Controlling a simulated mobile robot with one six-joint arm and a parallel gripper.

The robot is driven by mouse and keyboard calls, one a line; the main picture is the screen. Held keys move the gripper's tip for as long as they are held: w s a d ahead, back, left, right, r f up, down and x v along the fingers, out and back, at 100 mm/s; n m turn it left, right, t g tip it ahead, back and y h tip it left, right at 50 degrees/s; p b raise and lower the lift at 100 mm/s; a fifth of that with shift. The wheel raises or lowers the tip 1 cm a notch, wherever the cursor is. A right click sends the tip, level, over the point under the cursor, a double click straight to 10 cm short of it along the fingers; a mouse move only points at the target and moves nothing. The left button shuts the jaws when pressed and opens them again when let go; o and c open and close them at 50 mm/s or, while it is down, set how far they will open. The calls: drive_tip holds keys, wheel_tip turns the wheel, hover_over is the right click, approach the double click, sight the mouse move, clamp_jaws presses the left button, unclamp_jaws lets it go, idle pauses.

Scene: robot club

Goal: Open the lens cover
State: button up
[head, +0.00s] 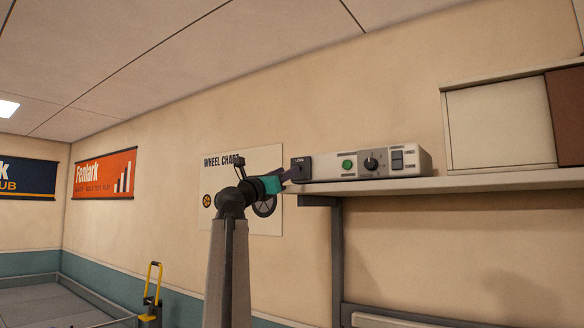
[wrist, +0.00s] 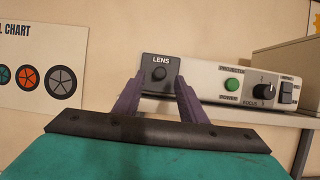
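The lens cover (head: 301,165) is a dark square plate marked LENS at the left end of a pale projector (head: 400,156) on a wall shelf. In the wrist view the cover (wrist: 160,62) has a round dark knob (wrist: 159,73) and sits flat over the projector's left front. My gripper (wrist: 159,88) is open, its two purple fingers apart and nothing between them. The fingertips lie to either side of the cover's lower part in the wrist view; I cannot tell if they touch it. In the head view my gripper (head: 291,174) is just in front of the cover.
The projector has a green button (head: 347,165), a focus dial (head: 370,163) and a switch (head: 397,160). The shelf (head: 480,180) runs right, with a cabinet (head: 500,125) on it. A wheel chart (head: 228,165) hangs on the wall to the left.

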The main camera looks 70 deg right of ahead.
drive_tip(key=shift+p+x, duration=0.4)
drive_tip(key=shift+x, duration=1.95)
clamp_jaws()
